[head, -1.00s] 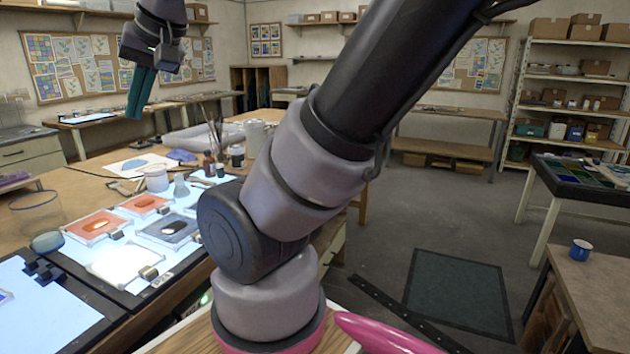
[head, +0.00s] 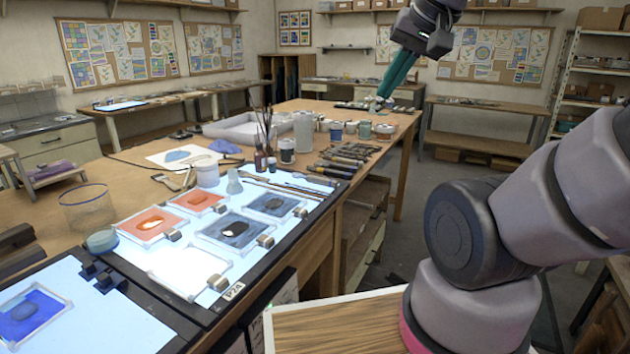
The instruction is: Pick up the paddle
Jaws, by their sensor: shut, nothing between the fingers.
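My gripper (head: 386,92) is at the top right of the head view, with its long teal fingers pointing down and shut. It holds nothing and is raised in the air, seen in front of the far end of the long table. I cannot tell for sure which thing is the paddle. A small flat tan wooden piece (head: 172,183) lies on the left side of the table, near the white sheet, and may be it. Several long thin tools (head: 345,157) also lie in a row on the table's right side. My gripper is apart from all of these.
The long wooden table (head: 128,178) carries a lit panel with orange and grey framed panes (head: 235,230). A jar of brushes (head: 266,140), several cups and a white tray (head: 240,130) stand behind it. Floor shows right of the table.

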